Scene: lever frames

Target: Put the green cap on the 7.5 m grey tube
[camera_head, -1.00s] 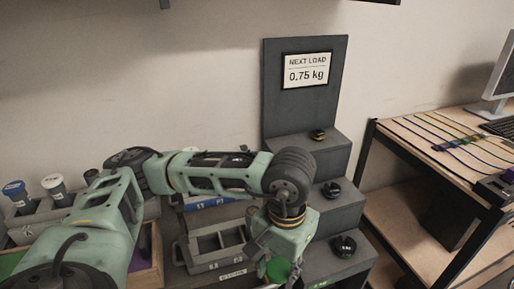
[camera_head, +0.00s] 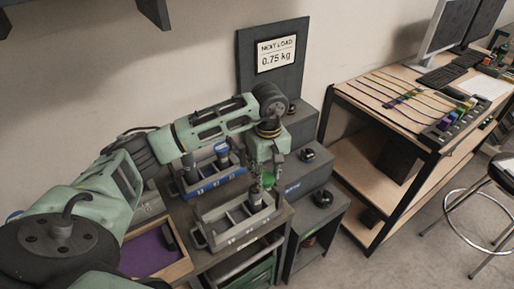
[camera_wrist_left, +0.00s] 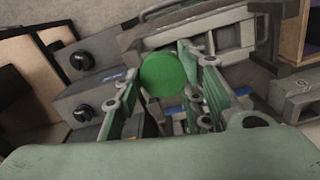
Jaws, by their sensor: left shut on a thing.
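The green cap (camera_head: 268,180) is between the fingers of my left gripper (camera_head: 268,168). In the left wrist view the cap (camera_wrist_left: 163,75) shows as a round green disc between the two fingers of the left gripper (camera_wrist_left: 163,92). A dark grey tube (camera_head: 256,196) stands in the grey rack (camera_head: 236,238), just below and left of the cap. I cannot tell whether the cap touches this tube, and no length mark on it is readable. My right gripper is not in view.
A blue-labelled rack (camera_head: 213,183) with tubes stands behind the grey rack. Dark steps with black knobs (camera_head: 323,198) rise to the right, under a sign (camera_head: 276,54) reading 0.75 kg. A tray with a purple floor (camera_head: 150,254) lies at front left. A wooden desk (camera_head: 400,100) stands farther right.

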